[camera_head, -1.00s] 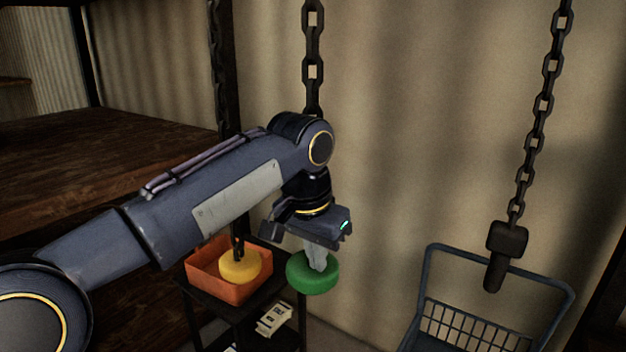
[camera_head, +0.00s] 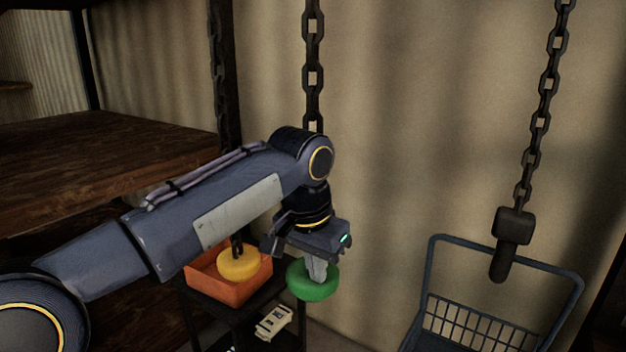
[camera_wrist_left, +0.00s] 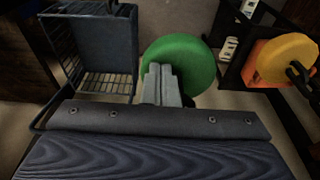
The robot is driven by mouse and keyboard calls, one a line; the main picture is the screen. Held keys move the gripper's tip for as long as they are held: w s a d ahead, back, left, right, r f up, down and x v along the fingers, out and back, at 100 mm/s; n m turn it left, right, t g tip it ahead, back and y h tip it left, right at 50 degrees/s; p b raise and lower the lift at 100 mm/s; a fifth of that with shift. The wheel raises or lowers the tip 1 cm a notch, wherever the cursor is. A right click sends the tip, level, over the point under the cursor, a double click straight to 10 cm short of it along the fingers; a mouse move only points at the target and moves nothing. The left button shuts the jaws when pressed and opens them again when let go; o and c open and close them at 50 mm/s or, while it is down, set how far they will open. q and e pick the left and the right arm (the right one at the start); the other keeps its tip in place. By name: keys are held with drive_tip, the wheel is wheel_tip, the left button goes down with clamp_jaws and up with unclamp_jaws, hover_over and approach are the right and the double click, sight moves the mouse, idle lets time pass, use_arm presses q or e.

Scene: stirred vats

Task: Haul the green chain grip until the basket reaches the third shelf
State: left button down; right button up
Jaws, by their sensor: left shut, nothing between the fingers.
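The green chain grip (camera_head: 311,285) is a round disc below the middle chain (camera_head: 313,75); it also shows in the left wrist view (camera_wrist_left: 190,60). My left gripper (camera_head: 318,272) points down at the green grip, its fingers shut with nothing between them. In the left wrist view the fingertips (camera_wrist_left: 158,75) overlap the grip's near part; whether they touch it I cannot tell. The blue wire basket (camera_head: 460,318) hangs low at the right from a dark hook (camera_head: 512,235) on another chain (camera_head: 540,110); it also shows in the left wrist view (camera_wrist_left: 105,50). My right gripper is not in view.
A yellow disc (camera_head: 240,262) on a dark chain sits at an orange bin (camera_head: 215,287) on a small black stand, left of the green grip. A white labelled item (camera_head: 273,323) lies lower on the stand. Wooden shelves (camera_head: 90,165) fill the left side.

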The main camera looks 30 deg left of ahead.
use_arm(q)
drive_tip(key=shift+s+b+x, duration=0.25)
drive_tip(key=shift+b+x, duration=0.65)
drive_tip(key=shift+x, duration=0.4)
drive_tip(key=shift+s+b+x, duration=0.3)
drive_tip(key=shift+b+x, duration=0.65)
drive_tip(key=shift+x, duration=0.4)
drive_tip(key=shift+s+b+x, duration=0.25)
drive_tip(key=shift+b+x, duration=0.65)
drive_tip(key=shift+x, duration=0.4)
drive_tip(key=p+v, duration=0.3)
drive_tip(key=w+p+v, duration=0.1)
drive_tip(key=p+v, duration=0.3)
drive_tip(key=w+p+v, duration=0.1)
drive_tip(key=p+v, duration=0.3)
drive_tip(key=shift+w+r, duration=0.1)
drive_tip(key=shift+r, duration=0.25)
drive_tip(key=shift+f, duration=0.1)
